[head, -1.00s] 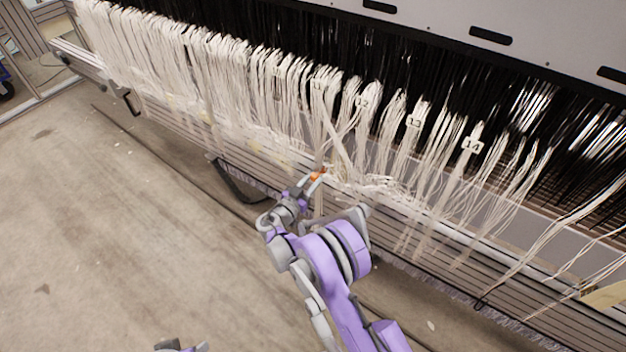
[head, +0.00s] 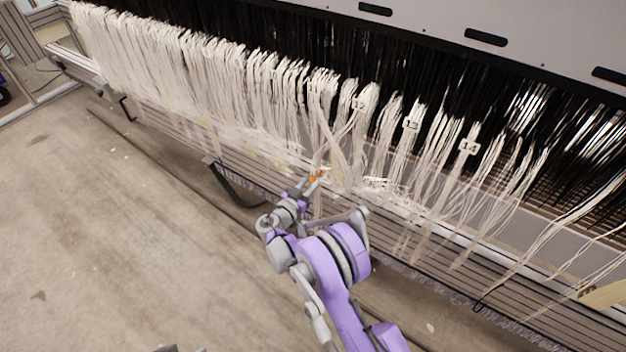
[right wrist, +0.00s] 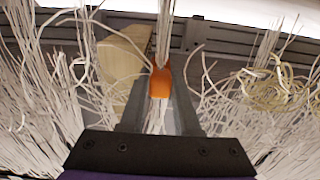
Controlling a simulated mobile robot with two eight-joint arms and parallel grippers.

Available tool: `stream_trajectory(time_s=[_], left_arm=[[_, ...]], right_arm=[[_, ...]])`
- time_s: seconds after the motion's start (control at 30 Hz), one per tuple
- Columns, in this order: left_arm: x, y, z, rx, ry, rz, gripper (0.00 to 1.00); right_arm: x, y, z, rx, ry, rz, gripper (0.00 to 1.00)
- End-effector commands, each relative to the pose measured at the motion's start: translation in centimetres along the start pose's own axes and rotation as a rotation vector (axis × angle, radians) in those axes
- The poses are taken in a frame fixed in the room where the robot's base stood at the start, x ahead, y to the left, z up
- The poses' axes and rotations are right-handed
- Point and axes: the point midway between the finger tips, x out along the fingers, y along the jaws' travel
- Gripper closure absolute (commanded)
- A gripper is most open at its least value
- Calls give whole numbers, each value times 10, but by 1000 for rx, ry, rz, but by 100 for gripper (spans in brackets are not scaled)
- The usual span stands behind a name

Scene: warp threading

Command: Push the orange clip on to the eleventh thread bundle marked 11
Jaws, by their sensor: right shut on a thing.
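The orange clip (head: 316,175) is small and sits between the fingertips of my right gripper (head: 311,182), in front of the lower part of the hanging threads. In the right wrist view the clip (right wrist: 160,84) is held between the two grey fingers of the gripper (right wrist: 161,78). White threads meet the clip's top and show below it; whether it encloses them all I cannot tell. The eleventh thread bundle (head: 316,98) hangs above the clip, its tag small and hard to read. Only a sliver of grey, perhaps my left gripper, shows at the bottom edge of the head view.
Bundles tagged 12 (head: 361,100), 13 (head: 411,124) and 14 (head: 468,147) hang to the right. Loose threads crowd both sides of the fingers. A slatted beam (head: 450,285) runs behind and below. The floor (head: 120,240) at left is open.

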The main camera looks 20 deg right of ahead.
Motion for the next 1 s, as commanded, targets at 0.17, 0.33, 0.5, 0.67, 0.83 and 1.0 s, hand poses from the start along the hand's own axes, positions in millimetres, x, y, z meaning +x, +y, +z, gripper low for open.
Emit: stream_trajectory(time_s=[0.17, 0.33, 0.5, 0.67, 0.83, 1.0], left_arm=[[0, 0, 0, 0, 0, 0, 42], [0, 0, 0, 0, 0, 0, 42], [0, 0, 0, 0, 0, 0, 42], [0, 0, 0, 0, 0, 0, 42], [0, 0, 0, 0, 0, 0, 42], [0, 0, 0, 0, 0, 0, 42]], right_arm=[[2, 1, -1, -1, 1, 1, 66], [1, 1, 0, -1, 1, 1, 35], [1, 0, 0, -1, 1, 1, 34], [1, 0, 0, -1, 1, 1, 15], [1, 0, 0, -1, 1, 0, 9], [1, 0, 0, -1, 1, 0, 9]])
